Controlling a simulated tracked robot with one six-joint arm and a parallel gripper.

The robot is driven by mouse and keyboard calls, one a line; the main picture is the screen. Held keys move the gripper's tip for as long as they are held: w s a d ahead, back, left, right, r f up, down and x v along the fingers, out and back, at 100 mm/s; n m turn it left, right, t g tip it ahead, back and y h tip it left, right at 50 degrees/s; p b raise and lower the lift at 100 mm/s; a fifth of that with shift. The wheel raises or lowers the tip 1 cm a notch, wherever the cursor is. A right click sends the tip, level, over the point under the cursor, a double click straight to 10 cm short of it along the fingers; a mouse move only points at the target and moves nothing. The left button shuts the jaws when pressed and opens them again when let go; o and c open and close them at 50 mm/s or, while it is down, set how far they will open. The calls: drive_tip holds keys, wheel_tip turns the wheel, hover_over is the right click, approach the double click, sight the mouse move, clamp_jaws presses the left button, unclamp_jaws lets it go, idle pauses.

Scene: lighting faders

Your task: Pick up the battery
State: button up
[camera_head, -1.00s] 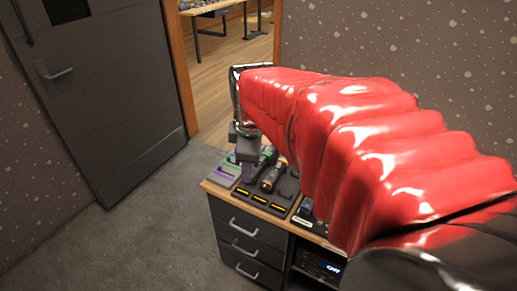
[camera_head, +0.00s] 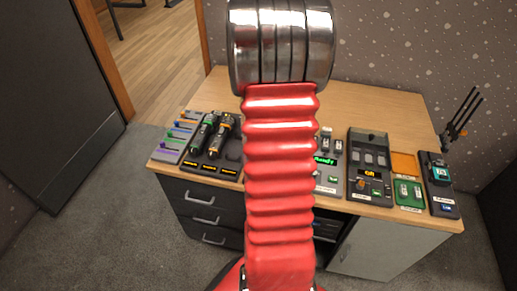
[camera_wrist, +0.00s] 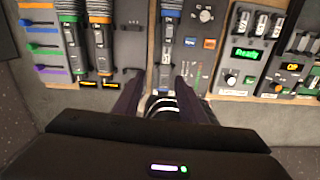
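In the wrist view my gripper (camera_wrist: 157,92) has its two dark fingers spread apart with no battery seen between them. I cannot tell for certain which item is the battery. Small pale cylinders sit in a green holder (camera_head: 409,193) at the right of the desk in the head view, and similar pale pieces show on the panels (camera_wrist: 261,22) at the right of the wrist view. In the head view my red arm hides the gripper and the desk's middle.
The wooden desk (camera_head: 375,112) carries a fader board (camera_head: 178,138), a dock with green- and orange-banded cylinders (camera_head: 215,135), a "Ready" panel (camera_head: 326,160) and a black panel (camera_head: 370,165). A pronged stand (camera_head: 460,122) is at far right. The desk's back is clear.

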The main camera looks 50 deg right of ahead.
drive_tip(key=shift+s+d+f+n, duration=0.35)
drive_tip(key=shift+d+f+n, duration=0.1)
drive_tip(key=shift+d, duration=0.3)
drive_tip(key=shift+f, duration=4.3)
drive_tip(key=shift+f, duration=0.1)
drive_tip(key=shift+s+d+f, duration=0.15)
drive_tip(key=shift+f, duration=2.35)
drive_tip(key=shift+c, duration=0.4)
